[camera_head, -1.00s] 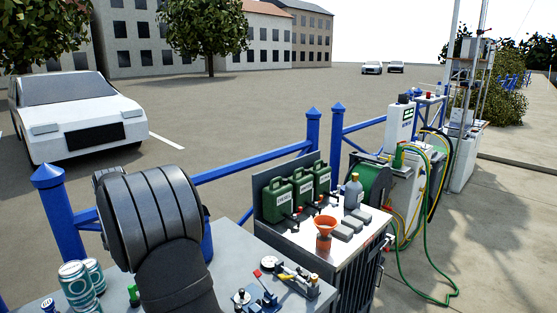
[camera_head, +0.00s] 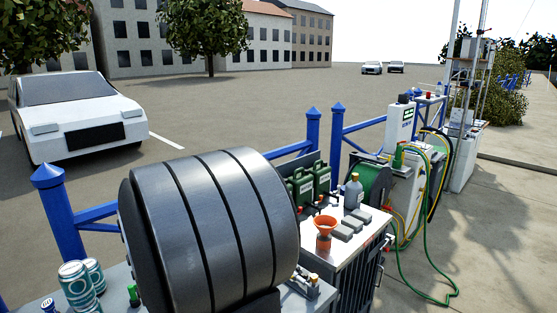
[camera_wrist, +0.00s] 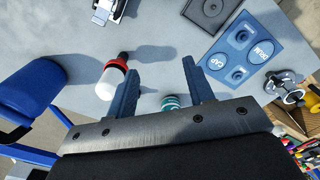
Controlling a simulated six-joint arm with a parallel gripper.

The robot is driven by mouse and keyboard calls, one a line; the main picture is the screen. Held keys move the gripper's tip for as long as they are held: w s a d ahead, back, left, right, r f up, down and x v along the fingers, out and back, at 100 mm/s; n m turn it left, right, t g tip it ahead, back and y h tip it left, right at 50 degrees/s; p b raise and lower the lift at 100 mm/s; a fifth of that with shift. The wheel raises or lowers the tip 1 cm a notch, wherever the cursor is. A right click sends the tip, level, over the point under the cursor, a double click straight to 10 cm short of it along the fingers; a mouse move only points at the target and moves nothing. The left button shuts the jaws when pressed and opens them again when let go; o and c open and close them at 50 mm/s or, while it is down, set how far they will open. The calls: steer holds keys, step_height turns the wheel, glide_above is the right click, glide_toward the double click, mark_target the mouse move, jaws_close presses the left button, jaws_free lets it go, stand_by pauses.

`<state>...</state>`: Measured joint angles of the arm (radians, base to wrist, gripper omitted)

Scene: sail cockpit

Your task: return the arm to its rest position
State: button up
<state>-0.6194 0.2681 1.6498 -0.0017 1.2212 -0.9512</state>
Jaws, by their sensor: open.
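My gripper (camera_wrist: 160,88) is open in the wrist view, its two blue-grey fingers apart above the grey worktop (camera_wrist: 160,20). Nothing is held between the fingers. A teal and white can (camera_wrist: 170,101) shows low between them, partly hidden by the gripper body. A white bottle with a red collar and dark top (camera_wrist: 113,80) stands just left of the left finger; I cannot tell if they touch. In the head view my large dark arm link (camera_head: 210,235) fills the lower middle, and the gripper itself does not show there.
A blue tray marked CAP and DRUM (camera_wrist: 252,50) lies right of the fingers. Cans (camera_head: 75,285) stand at the lower left. Green canisters (camera_head: 310,183), an orange funnel (camera_head: 325,232) and a grey bottle (camera_head: 353,191) stand on the cabinet. A blue post (camera_head: 58,210) rises behind.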

step_height(320, 180, down, 6)
steer(key=s+d, duration=0.2)
steer(key=shift+r, duration=0.25)
step_height(320, 180, up, 5)
steer(key=w+a+r, duration=0.1)
steer(key=w+a, duration=0.8)
steer(key=a, duration=0.2)
steer(key=shift+w+a, duration=0.2)
steer(key=shift+w, duration=0.1)
steer(key=shift+r, duration=0.1)
